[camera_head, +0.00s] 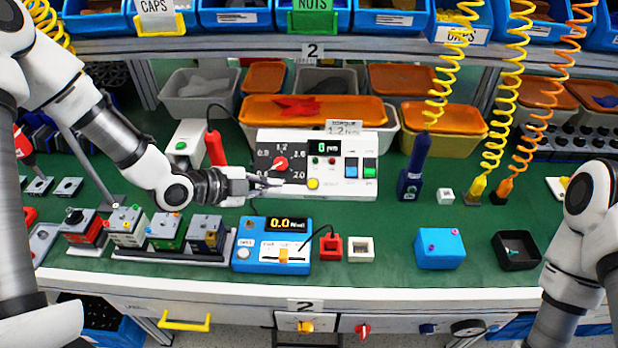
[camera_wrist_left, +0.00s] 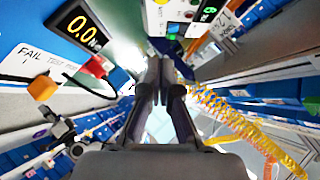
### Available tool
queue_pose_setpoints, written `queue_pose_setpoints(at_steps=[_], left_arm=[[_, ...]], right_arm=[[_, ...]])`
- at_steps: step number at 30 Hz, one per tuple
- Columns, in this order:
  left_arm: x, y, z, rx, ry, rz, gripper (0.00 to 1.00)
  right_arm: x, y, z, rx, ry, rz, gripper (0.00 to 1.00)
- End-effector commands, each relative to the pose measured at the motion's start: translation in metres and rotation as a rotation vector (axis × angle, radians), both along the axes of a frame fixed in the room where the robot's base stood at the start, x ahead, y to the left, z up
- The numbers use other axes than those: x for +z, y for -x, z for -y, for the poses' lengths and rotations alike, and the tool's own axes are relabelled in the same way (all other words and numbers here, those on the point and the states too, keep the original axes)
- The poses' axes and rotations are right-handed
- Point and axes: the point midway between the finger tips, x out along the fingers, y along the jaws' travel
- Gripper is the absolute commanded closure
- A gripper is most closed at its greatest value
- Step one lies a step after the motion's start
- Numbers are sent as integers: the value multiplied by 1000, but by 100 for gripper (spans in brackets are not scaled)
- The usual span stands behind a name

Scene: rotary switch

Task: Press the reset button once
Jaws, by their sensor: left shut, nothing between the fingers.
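A white torque control box (camera_head: 355,188) stands on the green bench, with a red rotary knob (camera_head: 281,164), a yellow round button (camera_head: 313,184), small indicator lights, a green digit display (camera_head: 325,146), and blue and green rocker switches. I cannot read a reset label on any button. My left gripper (camera_head: 272,184) is shut and empty, its fingertips close to the lower left of the box front, left of the yellow button. Whether they touch the box I cannot tell. In the left wrist view the shut fingers (camera_wrist_left: 160,62) point toward the white box (camera_wrist_left: 177,12). My right gripper is out of view.
A blue tester (camera_head: 272,252) reading 0.0 sits in front of the box, near several block fixtures (camera_head: 165,230). Orange-lidded bins (camera_head: 315,110) stand behind. A blue screwdriver (camera_head: 412,170) stands to the right. Coiled hoses hang at the right.

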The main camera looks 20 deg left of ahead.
Motion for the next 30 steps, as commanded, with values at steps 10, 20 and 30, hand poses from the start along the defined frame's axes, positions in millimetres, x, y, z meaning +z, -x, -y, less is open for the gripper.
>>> queue_pose_setpoints(at_steps=[10,20,30], left_arm=[[-16,-17,15,-6,-8,-4,100],[-50,-66,54,-4,-5,-2,100],[-78,-95,47,1,0,-1,100]], right_arm=[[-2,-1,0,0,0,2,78],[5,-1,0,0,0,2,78],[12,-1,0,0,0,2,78]])
